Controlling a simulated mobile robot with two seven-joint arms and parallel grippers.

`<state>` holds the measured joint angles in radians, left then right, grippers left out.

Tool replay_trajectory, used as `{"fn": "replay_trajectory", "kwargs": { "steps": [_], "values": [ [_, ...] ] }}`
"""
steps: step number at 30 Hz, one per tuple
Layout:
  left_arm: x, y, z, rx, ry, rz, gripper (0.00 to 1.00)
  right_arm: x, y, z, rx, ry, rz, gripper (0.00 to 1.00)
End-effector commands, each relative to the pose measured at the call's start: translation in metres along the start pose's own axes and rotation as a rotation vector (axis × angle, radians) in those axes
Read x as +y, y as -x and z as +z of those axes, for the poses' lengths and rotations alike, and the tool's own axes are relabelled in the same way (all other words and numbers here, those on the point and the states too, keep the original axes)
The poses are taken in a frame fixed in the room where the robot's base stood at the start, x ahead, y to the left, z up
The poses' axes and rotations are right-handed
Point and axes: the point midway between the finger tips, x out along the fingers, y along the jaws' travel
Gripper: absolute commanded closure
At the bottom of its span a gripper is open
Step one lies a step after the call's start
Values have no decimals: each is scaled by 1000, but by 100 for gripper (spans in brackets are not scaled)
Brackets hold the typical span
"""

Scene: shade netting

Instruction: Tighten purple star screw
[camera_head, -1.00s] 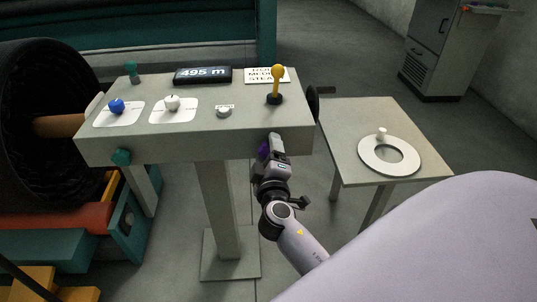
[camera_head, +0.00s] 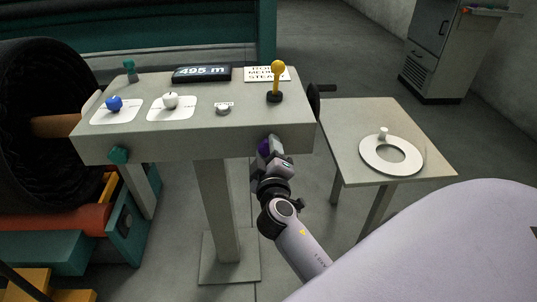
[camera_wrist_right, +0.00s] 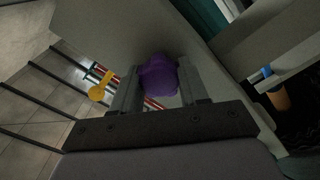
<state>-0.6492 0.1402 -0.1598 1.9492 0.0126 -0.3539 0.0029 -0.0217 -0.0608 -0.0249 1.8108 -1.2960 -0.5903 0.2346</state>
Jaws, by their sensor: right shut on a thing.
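The purple star screw (camera_head: 264,147) sits on the front face of the grey console (camera_head: 190,148), near its right end, partly hidden by my right gripper. My right gripper (camera_head: 271,150) reaches up to it from below. In the right wrist view the purple star screw (camera_wrist_right: 158,75) lies between the two fingers of the right gripper (camera_wrist_right: 160,88), which are shut on it. My left gripper is not in view.
The console top holds a yellow-knobbed lever (camera_head: 278,72), a blue knob (camera_head: 114,103), a white knob (camera_head: 170,100) and a display (camera_head: 202,73). A side table (camera_head: 350,120) with a white ring (camera_head: 367,155) stands right.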

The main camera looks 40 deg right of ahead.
Motion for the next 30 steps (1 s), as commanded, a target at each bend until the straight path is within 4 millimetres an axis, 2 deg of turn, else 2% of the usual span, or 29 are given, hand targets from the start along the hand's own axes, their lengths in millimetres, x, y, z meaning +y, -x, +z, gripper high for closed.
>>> {"fn": "replay_trajectory", "kwargs": {
  "steps": [2,3,5,6,15,25,30],
  "values": [
    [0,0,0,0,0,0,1,0,0,0,1,1,-1,100],
    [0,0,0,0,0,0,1,0,0,0,1,1,-1,53],
    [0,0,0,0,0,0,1,0,0,0,1,1,-1,33],
    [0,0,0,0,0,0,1,0,0,0,0,2,-1,30],
    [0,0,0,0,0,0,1,0,2,0,0,2,-1,30],
    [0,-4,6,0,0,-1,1,-3,27,1,-4,0,-6,30],
    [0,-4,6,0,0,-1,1,-4,33,0,-2,0,-10,30]
  ]
}}
